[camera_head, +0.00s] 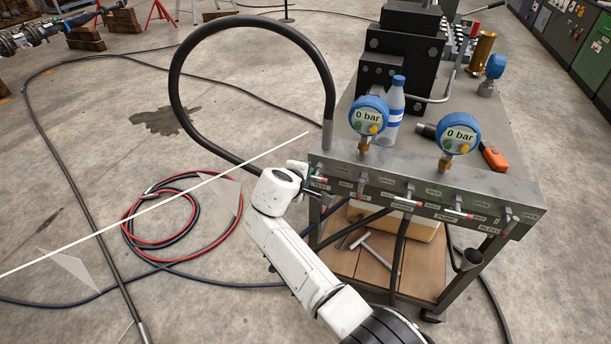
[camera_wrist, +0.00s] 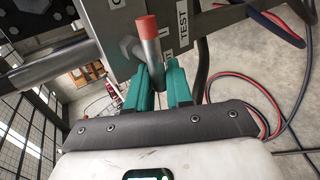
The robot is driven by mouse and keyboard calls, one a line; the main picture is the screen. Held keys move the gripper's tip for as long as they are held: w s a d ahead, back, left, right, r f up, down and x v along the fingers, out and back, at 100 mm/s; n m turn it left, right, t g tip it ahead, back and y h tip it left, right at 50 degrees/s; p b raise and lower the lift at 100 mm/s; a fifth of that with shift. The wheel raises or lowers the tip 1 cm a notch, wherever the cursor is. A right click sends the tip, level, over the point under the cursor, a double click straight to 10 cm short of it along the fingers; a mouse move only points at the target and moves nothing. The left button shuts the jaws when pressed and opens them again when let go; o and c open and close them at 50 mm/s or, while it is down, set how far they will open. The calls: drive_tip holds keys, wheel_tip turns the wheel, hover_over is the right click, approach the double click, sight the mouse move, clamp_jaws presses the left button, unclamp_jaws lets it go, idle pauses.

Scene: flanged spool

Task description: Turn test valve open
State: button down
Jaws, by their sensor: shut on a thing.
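The test valve's handle (camera_wrist: 151,50) is a short grey bar with a red tip. It stands beside the TEST label (camera_wrist: 183,18) in the wrist view. My gripper (camera_wrist: 160,75) has its teal fingers on either side of the bar and is shut on it. In the head view my gripper (camera_head: 306,172) is at the left end of the valve panel (camera_head: 430,192). There it largely hides the test valve, so the handle's exact angle is hard to tell. Two blue gauges, the left one (camera_head: 369,115) and the right one (camera_head: 460,133), both read 0 bar.
Several other red-tipped valve handles line the panel to the right, including one (camera_head: 405,201) near its middle. A bottle (camera_head: 395,108) stands on the cart behind the gauges. A thick black hose (camera_head: 177,85) loops at the left. Red and black hoses (camera_head: 131,232) lie coiled on the floor.

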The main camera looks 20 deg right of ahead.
drive_tip(key=c, duration=1.2)
unclamp_jaws()
drive_tip(key=shift+a, duration=0.1)
drive_tip(key=p+v, duration=0.1)
drive_tip(key=v, duration=0.9)
drive_tip(key=shift+s+a+r, duration=0.15)
drive_tip(key=shift+s, duration=0.15)
drive_tip(key=s+d+f+m+g+y, duration=0.2)
drive_tip(key=s+d+f+m+g, duration=0.15)
drive_tip(key=s+d+f, duration=0.6)
drive_tip(key=s+d+f+m+g+y, duration=0.1)
drive_tip(key=s+d+m, duration=0.1)
drive_tip(key=s, duration=0.9)
drive_tip(key=s+d+f+m+g+y, duration=0.2)
drive_tip(key=s+m, duration=0.1)
drive_tip(key=s, duration=0.8)
drive_tip(key=s+d+f+m+g+y, duration=0.1)
drive_tip(key=s+d+f+m, duration=0.1)
drive_tip(key=s, duration=1)
drive_tip(key=shift+d+f+m+g+y, duration=0.2)
drive_tip(key=shift+m+g+y, duration=0.1)
drive_tip(key=shift+m, duration=0.15)
